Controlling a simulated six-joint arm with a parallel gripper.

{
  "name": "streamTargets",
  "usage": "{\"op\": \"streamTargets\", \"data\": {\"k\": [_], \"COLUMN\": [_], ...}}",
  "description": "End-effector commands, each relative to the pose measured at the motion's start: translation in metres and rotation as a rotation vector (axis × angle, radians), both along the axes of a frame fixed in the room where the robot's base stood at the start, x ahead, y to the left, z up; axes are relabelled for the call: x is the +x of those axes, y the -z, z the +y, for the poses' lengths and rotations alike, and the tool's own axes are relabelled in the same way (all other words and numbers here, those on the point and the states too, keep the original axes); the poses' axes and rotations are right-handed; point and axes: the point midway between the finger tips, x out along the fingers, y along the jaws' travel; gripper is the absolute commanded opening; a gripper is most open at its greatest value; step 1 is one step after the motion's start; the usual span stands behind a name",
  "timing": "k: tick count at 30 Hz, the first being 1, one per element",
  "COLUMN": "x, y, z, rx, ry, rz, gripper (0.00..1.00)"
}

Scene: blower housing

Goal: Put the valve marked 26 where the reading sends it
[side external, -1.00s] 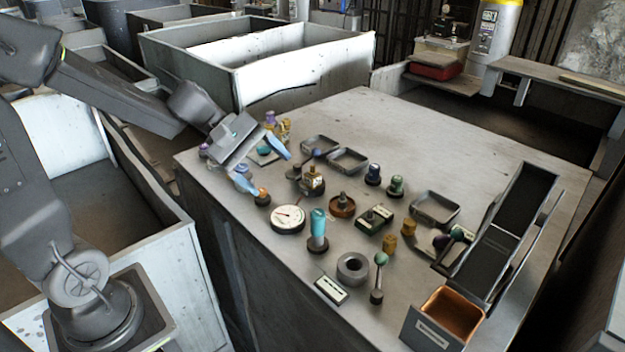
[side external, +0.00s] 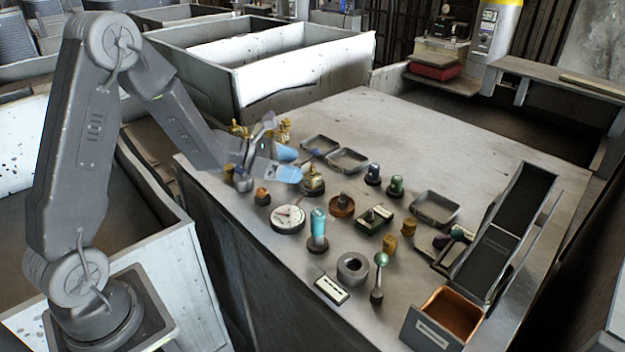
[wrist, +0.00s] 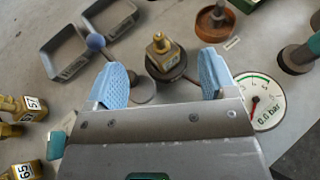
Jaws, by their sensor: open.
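A brass valve (wrist: 161,46) stands upright on a dark round base (wrist: 165,66), between and just beyond my open fingers; its small white label is too small to read. It also shows in the side view (side external: 312,177). My gripper (wrist: 162,80) is open and empty; in the side view (side external: 288,164) it hangs just left of that valve. A round white gauge (wrist: 262,103) with coloured arcs and a red needle appears to be printed "0.6 bar"; it also shows in the side view (side external: 289,217). Brass valves marked 57 (wrist: 30,104) and 65 (wrist: 26,170) lie at left. I cannot make out a 26.
Grey trays (side external: 347,161) (side external: 436,222) stand behind and right. A grey ring (side external: 352,268), a teal-handled post (side external: 318,228), a labelled copper-lined bin (side external: 432,334) and a black chute (side external: 497,250) crowd the front and right. The table's back is clear.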

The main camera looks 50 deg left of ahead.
Motion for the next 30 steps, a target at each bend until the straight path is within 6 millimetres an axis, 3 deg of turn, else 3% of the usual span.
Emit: {"op": "streamTargets", "data": {"k": [15, 23, 30], "x": [0.042, 0.044, 0.043], "y": [0.020, 0.021, 0.021], "z": [-0.029, -0.030, -0.030], "rx": [0.001, 0.001, 0.001], "ry": [0.003, 0.000, 0.000], "rz": [0.000, 0.000, -0.001], "gripper": [0.78, 0.78, 0.56]}}
